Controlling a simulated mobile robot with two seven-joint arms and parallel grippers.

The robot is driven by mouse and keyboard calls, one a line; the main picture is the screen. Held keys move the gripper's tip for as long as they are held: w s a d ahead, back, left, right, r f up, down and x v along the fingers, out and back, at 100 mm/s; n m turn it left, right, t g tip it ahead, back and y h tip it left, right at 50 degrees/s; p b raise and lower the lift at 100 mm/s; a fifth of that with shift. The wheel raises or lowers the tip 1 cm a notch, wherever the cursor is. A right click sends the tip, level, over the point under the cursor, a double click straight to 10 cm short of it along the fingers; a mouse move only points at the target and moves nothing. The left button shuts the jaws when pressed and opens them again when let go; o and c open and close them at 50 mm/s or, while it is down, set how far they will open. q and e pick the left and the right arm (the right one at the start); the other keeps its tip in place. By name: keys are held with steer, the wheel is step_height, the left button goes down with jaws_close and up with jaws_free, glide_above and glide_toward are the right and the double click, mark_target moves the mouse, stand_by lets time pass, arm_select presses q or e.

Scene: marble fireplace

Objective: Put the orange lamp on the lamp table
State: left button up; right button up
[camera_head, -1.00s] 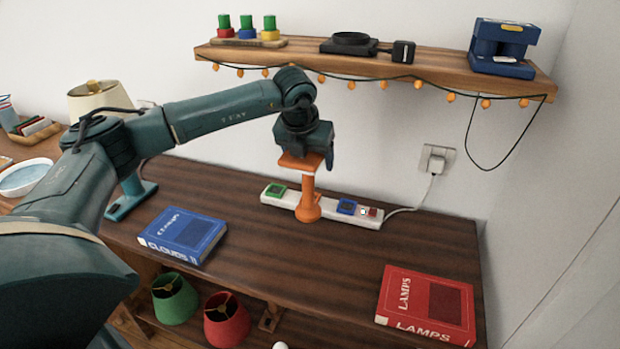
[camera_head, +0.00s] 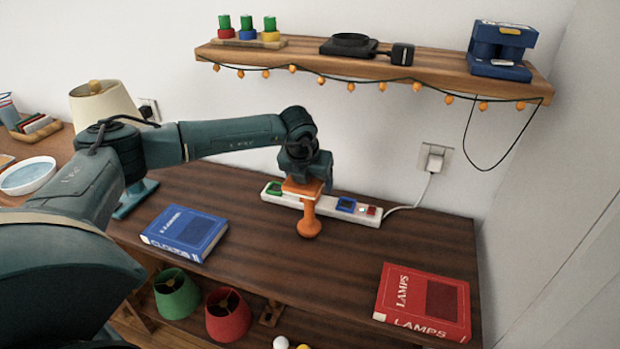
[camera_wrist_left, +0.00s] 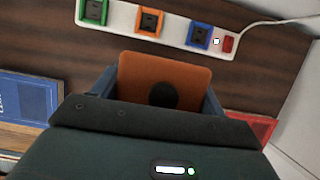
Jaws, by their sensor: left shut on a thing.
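My left gripper (camera_head: 304,178) is shut on the orange lamp (camera_head: 308,211). The lamp has a square plate at the top, a thin stem, and a rounded lower end. In the left wrist view the orange plate (camera_wrist_left: 190,77) sits between my fingers (camera_wrist_left: 162,98), with a dark round spot on it. The lamp is about upright over the brown wooden table (camera_head: 345,260), just in front of the power strip. I cannot tell whether its lower end touches the wood. No shade shows on it. My right gripper is not in view.
The white power strip (camera_head: 327,207) has green, orange and blue sockets. A blue book (camera_head: 185,231) lies left, a red book (camera_head: 425,300) front right. Green (camera_head: 177,293) and red (camera_head: 228,315) shades stand below. A shelf (camera_head: 430,68) with string lights hangs above. The tabletop's middle is clear.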

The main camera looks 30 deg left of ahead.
arm_select(q)
steer(key=shift+f, duration=0.2)
steer(key=o, duration=1.5)
steer(key=shift+o, duration=0.2)
steer(key=shift+r, duration=0.1)
steer(key=shift+r, duration=0.2)
steer(key=b+v, duration=0.1)
steer(key=v, duration=1.1)
steer(key=shift+f, duration=0.1)
